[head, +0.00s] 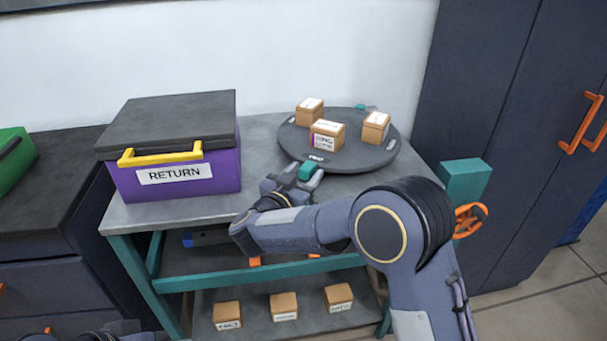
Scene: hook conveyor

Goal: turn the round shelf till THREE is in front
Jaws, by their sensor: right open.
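The round shelf (365,157) is a dark grey disc on the grey table, with three small cardboard boxes on it. Small white markings show on its front rim and right edge, too small to read, so I cannot tell which number faces front. A teal peg (307,171) stands at its front edge, and another teal piece (360,107) shows at the back. My right gripper (305,179) is open at the front peg, with its fingers around or beside it; I cannot tell if they touch it. My left gripper is not clearly visible.
A purple RETURN box (205,175) with a dark lid and yellow handle stands left on the table (262,150). Small boxes (284,304) sit on the shelf below. A teal post (466,178) with an orange handwheel (470,219) stands right of my right arm, before a dark cabinet (500,90).

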